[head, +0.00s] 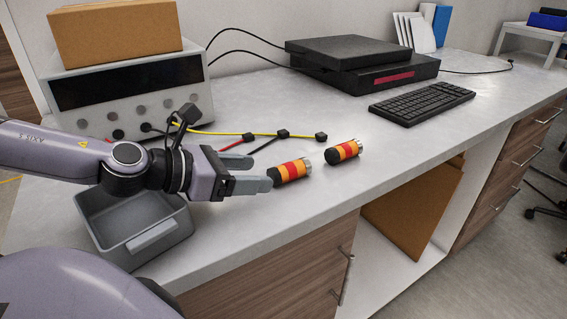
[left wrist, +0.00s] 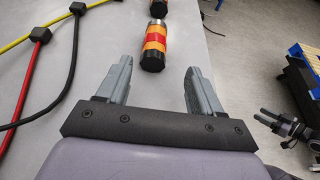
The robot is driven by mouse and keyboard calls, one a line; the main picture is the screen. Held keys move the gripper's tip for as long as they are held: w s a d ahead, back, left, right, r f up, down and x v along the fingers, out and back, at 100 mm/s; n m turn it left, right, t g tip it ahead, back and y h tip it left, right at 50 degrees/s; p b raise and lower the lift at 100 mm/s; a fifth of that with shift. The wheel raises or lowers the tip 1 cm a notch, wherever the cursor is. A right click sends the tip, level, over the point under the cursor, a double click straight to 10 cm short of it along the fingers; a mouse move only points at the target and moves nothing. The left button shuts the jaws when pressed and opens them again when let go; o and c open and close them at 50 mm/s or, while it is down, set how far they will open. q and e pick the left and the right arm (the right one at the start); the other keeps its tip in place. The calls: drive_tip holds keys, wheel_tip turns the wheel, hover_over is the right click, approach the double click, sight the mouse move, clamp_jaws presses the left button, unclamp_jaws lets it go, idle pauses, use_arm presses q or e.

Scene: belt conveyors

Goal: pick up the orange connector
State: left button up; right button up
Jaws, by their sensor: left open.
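Two alike cylindrical connectors with orange and red bands, a black end and a metal end lie on their sides on the white bench. The nearer orange connector (head: 291,172) lies just beyond my left gripper's fingertips. The farther orange connector (head: 343,151) lies to its right and a little back. My left gripper (head: 259,172) is open and empty, low over the bench, its fingers pointing right. In the left wrist view, the nearer connector (left wrist: 154,47) sits ahead of the gap between the open fingers (left wrist: 160,64), its black end toward me.
A grey bin (head: 150,238) stands below my left wrist. Red, yellow and black cables (head: 235,136) lie behind the gripper. An instrument with a cardboard box (head: 118,32), a black device (head: 362,68) and a keyboard (head: 422,103) stand farther back. The bench's front edge is close to the connectors.

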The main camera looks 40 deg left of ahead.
sight(270, 173)
use_arm(q)
drive_tip(key=shift+p+x, duration=0.5)
drive_tip(key=shift+x, duration=0.45)
drive_tip(key=shift+w+f, duration=0.1)
drive_tip(key=shift+f, duration=0.05)
drive_tip(key=shift+w+d+f+p, duration=0.1)
drive_tip(key=shift+w+p, duration=0.35)
drive_tip(key=shift+p, duration=0.05)
drive_tip(key=shift+w+f, duration=0.3)
drive_tip(key=shift+f, duration=0.05)
drive_tip(key=shift+w+f+b, duration=0.2)
drive_tip(key=shift+w+b, duration=0.35)
drive_tip(key=shift+b, duration=0.2)
drive_tip(key=shift+w+f+b, duration=0.25)
drive_tip(key=shift+w+b, duration=0.15)
drive_tip(key=shift+b, duration=0.45)
drive_tip(key=shift+w+d+f+b, duration=0.1)
drive_tip(key=shift+w+d+b, duration=0.15)
drive_tip(key=shift+b, duration=0.25)
drive_tip(key=shift+w+d+b, duration=0.2)
drive_tip(key=shift+w+b, duration=0.05)
drive_tip(key=shift+b, duration=0.1)
